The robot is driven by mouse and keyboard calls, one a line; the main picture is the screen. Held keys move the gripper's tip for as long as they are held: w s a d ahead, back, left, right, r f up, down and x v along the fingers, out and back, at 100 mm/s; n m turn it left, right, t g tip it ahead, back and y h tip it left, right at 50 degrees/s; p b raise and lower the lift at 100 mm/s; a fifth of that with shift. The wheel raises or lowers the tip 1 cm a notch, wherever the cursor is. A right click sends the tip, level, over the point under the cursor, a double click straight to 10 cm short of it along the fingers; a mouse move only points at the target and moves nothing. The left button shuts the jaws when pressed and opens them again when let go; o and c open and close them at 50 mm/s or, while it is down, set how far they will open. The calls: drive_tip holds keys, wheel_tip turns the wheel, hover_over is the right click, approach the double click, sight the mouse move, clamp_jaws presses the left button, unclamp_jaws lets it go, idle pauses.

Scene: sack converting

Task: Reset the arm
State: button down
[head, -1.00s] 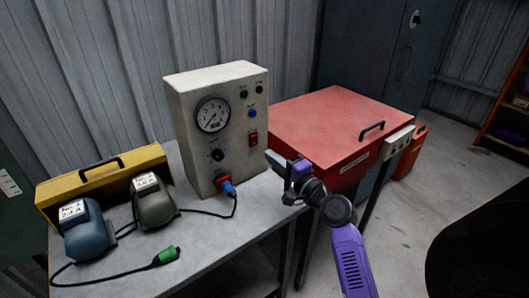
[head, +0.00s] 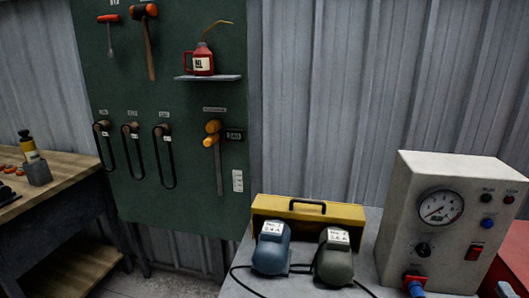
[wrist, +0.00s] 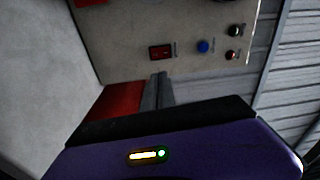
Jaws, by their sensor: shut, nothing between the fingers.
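My gripper (wrist: 163,90) shows in the wrist view, its dark fingers together with nothing between them. The purple wrist housing (wrist: 200,155) with a small lit indicator fills the bottom of that view. The fingers point toward the front of the beige control box (wrist: 120,45), whose red switch (wrist: 161,52) and blue button (wrist: 203,46) lie just beyond the tips. I cannot tell the exact gap.
A blue motor unit (head: 271,250), a grey-green one (head: 334,258) and a yellow case (head: 340,215) crowd the bench. A green tool board (head: 170,210) hangs on the wall. A wooden workbench (head: 65,170) stands at left. Part of a red surface (wrist: 115,100) lies near the fingers.

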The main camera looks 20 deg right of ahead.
drive_tip(key=s+a+f+n+y, duration=0.1)
drive_tip(key=s+a+n+y, duration=0.2)
drive_tip(key=a, duration=1)
drive_tip(key=s+a+f+n+y, duration=0.2)
drive_tip(key=s+a+n+y, duration=0.2)
drive_tip(key=a+n, duration=0.9)
drive_tip(key=s+a+f+n+y+p, duration=0.1)
drive_tip(key=s+a+n+y, duration=0.2)
drive_tip(key=s+a+n, duration=0.4)
drive_tip(key=s+a, duration=0.1)
drive_tip(key=a, duration=0.6)
drive_tip(key=shift+f+n+y, duration=0.3)
drive_tip(key=shift+f+n, duration=0.05)
drive_tip(key=shift+n, duration=0.05)
drive_tip(key=shift+s+d, duration=0.1)
